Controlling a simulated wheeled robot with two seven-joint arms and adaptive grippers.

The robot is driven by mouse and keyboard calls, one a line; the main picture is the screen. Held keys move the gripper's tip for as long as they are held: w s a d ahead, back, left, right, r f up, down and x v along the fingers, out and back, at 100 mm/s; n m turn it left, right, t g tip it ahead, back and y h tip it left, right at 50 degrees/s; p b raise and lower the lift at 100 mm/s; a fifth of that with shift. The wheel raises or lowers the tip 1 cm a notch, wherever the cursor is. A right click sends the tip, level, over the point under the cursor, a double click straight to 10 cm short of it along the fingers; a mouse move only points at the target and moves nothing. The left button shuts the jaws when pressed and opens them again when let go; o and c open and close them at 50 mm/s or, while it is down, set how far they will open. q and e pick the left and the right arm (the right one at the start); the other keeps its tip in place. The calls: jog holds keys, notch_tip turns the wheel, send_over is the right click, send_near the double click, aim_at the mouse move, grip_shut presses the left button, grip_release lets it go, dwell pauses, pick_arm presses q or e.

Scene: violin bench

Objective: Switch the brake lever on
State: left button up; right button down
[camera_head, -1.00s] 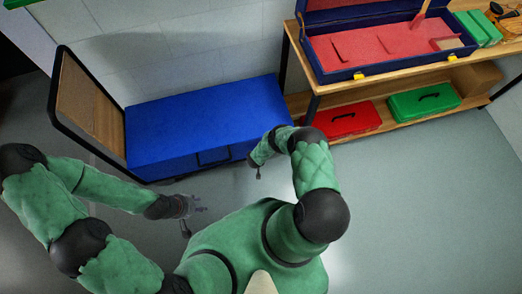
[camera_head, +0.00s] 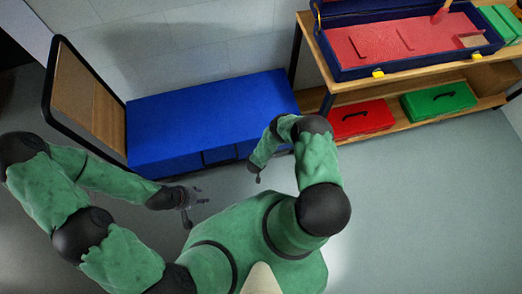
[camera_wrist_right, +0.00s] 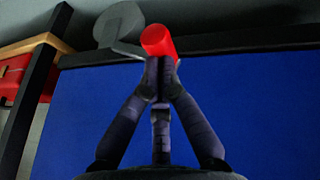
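A red cylindrical tip (camera_wrist_right: 158,40) shows in the right wrist view, just beyond my right fingertips, with a grey arm and round grey disc (camera_wrist_right: 119,24) beside it. It appears to be the brake lever's handle. My right gripper (camera_wrist_right: 161,66) has its fingers together, pointing at the red tip; I cannot tell whether they touch it. In the head view my right gripper (camera_head: 257,174) hangs at the front edge of the blue bench (camera_head: 200,118), and the lever is hidden. My left gripper (camera_head: 199,196) is open and empty over the floor, in front of the bench's left part.
A brown framed board (camera_head: 84,100) stands at the bench's left end. A wooden shelf (camera_head: 400,123) at right holds a red case (camera_head: 362,119), a green case (camera_head: 440,101) and an open blue violin case (camera_head: 400,66). The floor at right is clear.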

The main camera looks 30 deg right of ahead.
dwell(0.3)
jog(key=r+p, duration=0.1)
jog(key=d+r, duration=0.1)
jog(key=r, duration=0.1)
jog(key=r+p, duration=0.1)
jog(key=shift+s+d+r+p, duration=0.1)
jog(key=shift+d+r+p, duration=0.1)
jog(key=shift+d+p, duration=0.1)
jog(key=s+a+r+p, duration=0.2)
jog(key=a+r+p, duration=0.1)
jog(key=a+r, duration=0.3)
jog(key=shift+s+a+r, duration=0.2)
jog(key=shift+s+r, duration=0.05)
jog(key=shift+r, duration=0.1)
